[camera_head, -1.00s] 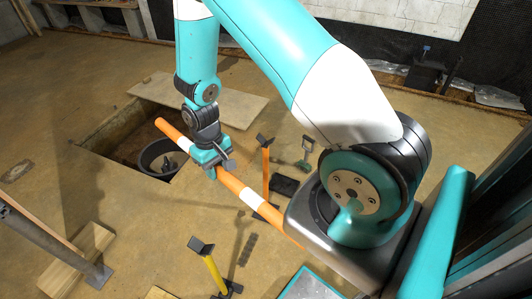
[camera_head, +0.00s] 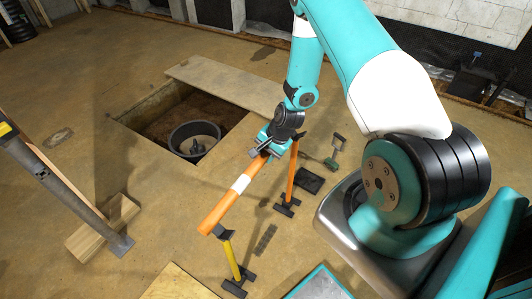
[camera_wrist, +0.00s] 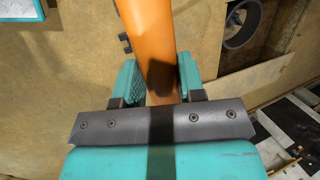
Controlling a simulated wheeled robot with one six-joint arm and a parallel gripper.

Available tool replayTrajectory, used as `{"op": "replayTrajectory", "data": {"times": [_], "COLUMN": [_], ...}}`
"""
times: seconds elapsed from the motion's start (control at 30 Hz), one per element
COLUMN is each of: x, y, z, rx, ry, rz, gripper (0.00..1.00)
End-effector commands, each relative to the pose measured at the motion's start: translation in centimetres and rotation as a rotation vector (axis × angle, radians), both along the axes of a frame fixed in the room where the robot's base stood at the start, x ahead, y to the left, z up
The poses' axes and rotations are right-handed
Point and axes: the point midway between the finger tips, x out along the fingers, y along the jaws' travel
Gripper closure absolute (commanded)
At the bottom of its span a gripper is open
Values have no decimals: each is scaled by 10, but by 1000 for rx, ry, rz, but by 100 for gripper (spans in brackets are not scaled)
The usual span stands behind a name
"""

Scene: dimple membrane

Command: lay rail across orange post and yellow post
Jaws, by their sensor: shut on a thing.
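The rail (camera_head: 221,208) is an orange bar with a white band. My gripper (camera_head: 265,147) is shut on it near its far end. In the wrist view the rail (camera_wrist: 148,40) runs between the two fingers (camera_wrist: 156,82). The yellow post (camera_head: 232,260) stands upright on a black foot, and its dark top is just beside the rail's near end in the picture. I cannot tell whether the rail touches either post top.
A square pit with a black bucket (camera_head: 194,138) inside lies left of my gripper, with a board (camera_head: 228,88) along its far side. A grey beam (camera_head: 60,185) and wooden block (camera_head: 85,240) stand at left. A teal-edged panel (camera_head: 318,285) lies in front.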

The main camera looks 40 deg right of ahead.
Motion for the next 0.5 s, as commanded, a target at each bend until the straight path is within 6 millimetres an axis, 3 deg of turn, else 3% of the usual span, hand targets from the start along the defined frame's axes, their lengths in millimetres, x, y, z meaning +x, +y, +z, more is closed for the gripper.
{"op": "replayTrajectory", "data": {"times": [0.5], "x": [-1], "y": [1], "z": [-36], "rx": [1], "ry": [0], "rz": [1], "gripper": [97]}}
